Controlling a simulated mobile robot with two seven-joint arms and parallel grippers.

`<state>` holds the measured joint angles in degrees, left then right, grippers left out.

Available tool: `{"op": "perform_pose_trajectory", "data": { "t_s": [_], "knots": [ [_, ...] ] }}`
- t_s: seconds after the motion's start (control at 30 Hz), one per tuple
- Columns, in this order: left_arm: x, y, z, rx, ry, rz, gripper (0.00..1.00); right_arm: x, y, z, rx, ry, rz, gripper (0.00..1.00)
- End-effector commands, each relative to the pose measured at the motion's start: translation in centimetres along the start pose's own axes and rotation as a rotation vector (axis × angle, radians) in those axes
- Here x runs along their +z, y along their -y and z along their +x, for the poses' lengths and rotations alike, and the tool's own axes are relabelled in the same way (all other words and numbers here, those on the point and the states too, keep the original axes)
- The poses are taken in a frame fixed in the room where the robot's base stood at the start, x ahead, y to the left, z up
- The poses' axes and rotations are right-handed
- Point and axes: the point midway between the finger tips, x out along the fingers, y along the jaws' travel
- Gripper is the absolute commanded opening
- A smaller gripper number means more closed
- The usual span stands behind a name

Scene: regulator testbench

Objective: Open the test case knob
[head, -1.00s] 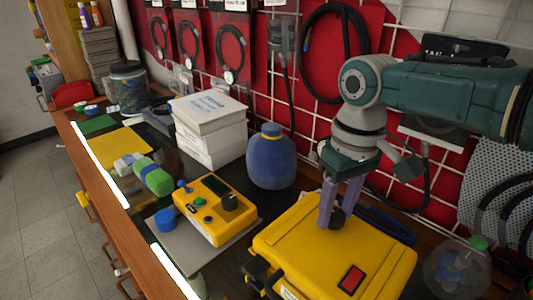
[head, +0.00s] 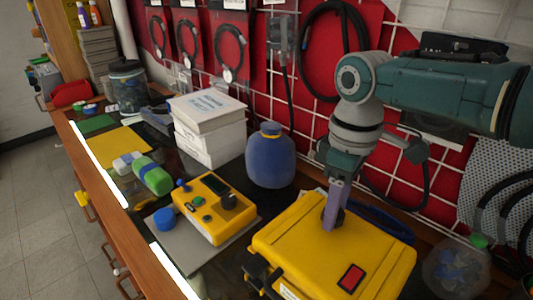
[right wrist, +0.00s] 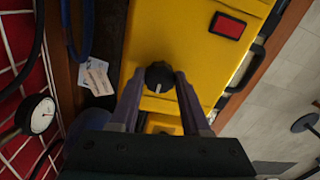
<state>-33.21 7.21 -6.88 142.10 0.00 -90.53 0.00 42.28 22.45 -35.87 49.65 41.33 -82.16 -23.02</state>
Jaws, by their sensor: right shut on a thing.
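The yellow test case (head: 300,255) lies on the bench at the lower right of the head view, its lid closed. Its dark round knob (right wrist: 158,76) shows in the right wrist view, with a white mark on its face. My right gripper (head: 333,222) comes down from above onto the case's top. In the right wrist view, the fingers of my right gripper (right wrist: 157,82) stand on both sides of the knob and are shut on it. In the head view the fingers mostly hide the knob. My left gripper is not in view.
A yellow regulator box (head: 215,212) with knobs stands left of the case. A blue round bottle (head: 270,158) and stacked white boxes (head: 209,130) stand behind. A clear jar (head: 458,268) is right of the case. Cables hang on the red wall panel.

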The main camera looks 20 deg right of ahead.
Motion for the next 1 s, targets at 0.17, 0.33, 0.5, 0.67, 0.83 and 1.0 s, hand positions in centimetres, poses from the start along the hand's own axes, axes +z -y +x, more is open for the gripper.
{"op": "perform_pose_trajectory", "data": {
  "t_s": [0.17,0.33,0.5,0.67,0.83,1.0],
  "knots": [
    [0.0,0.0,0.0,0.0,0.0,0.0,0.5,0.0,0.1,0.0,-0.001,0.0,-0.004,0.0],
    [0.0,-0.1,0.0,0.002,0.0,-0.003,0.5,0.0,0.1,0.0,-0.001,0.0,-0.004,0.49],
    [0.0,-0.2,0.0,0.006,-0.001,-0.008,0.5,0.0,0.0,0.0,-0.001,0.0,-0.003,0.68],
    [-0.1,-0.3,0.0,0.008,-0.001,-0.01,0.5,0.0,0.0,0.0,0.0,0.0,-0.002,0.77],
    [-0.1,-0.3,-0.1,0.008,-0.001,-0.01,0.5,0.0,0.0,-0.1,0.0,-0.001,-0.002,0.77],
    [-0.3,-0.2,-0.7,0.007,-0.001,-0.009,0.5,0.0,-0.1,-2.2,0.002,-0.002,-0.003,0.77]
  ]
}}
